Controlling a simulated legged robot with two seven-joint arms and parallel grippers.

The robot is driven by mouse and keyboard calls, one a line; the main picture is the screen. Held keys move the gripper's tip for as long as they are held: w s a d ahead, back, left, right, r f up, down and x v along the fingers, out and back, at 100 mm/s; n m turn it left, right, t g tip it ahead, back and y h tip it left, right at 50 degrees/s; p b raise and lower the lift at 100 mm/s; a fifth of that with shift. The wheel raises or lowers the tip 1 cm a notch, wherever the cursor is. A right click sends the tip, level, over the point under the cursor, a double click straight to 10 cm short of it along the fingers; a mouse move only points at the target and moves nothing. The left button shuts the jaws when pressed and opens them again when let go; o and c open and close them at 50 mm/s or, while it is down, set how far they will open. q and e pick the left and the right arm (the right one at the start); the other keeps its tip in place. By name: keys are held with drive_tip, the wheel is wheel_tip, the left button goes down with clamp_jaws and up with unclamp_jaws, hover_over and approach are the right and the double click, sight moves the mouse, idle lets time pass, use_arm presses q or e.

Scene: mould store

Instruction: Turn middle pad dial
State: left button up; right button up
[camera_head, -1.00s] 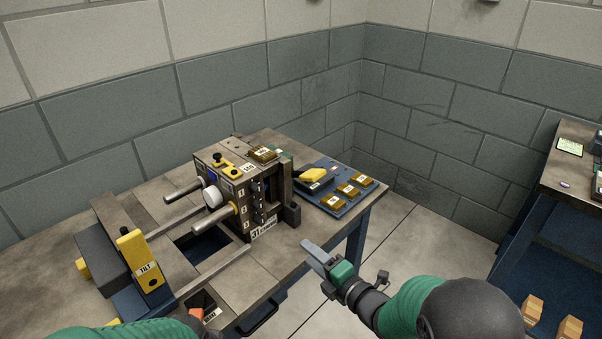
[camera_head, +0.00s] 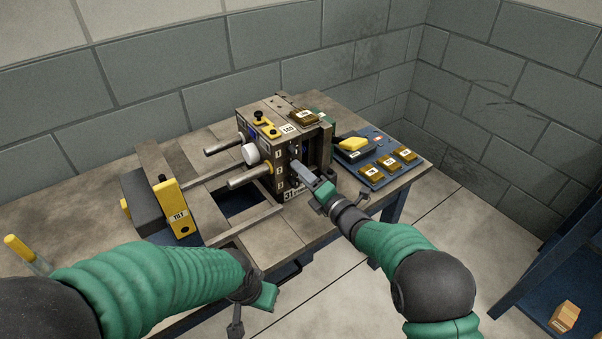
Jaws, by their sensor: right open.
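The steel mould block (camera_head: 276,140) stands on the bench, with a column of small numbered tags (camera_head: 279,171) on its right-hand face. Small dark fittings beside the tags may be the pad dials; my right gripper partly hides them, and I cannot single out the middle one. My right gripper (camera_head: 306,176) is open, with its long grey finger reaching up to this face; I cannot tell whether it touches. My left gripper (camera_head: 252,304) hangs low in front of the bench edge, away from the block; its jaw state is unclear.
A white knob (camera_head: 250,154) and metal rods stick out of the block's front. A blue tray (camera_head: 376,170) with several brass blocks lies to its right. A yellow TILT lever (camera_head: 175,207) stands left, beside a bench opening (camera_head: 240,203). Open floor lies right of the bench.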

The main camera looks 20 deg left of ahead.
drive_tip(key=shift+w+a+f, duration=0.1)
drive_tip(key=shift+w+a, duration=0.1)
drive_tip(key=shift+a, duration=0.3)
drive_tip(key=shift+w+a, duration=0.15)
drive_tip(key=shift+a, duration=0.35)
drive_tip(key=shift+d, duration=0.35)
drive_tip(key=c, duration=0.6)
use_arm(q)
drive_tip(key=shift+a+f, duration=0.1)
drive_tip(key=shift+a, duration=0.15)
use_arm(e)
drive_tip(key=shift+a, duration=0.1)
clamp_jaws()
drive_tip(key=shift+s, duration=0.1)
use_arm(q)
drive_tip(key=shift+w+p+v, duration=0.25)
drive_tip(key=shift+p+v, duration=0.95)
use_arm(e)
drive_tip(key=shift+f+m, duration=0.1)
drive_tip(key=shift+m, duration=8.8)
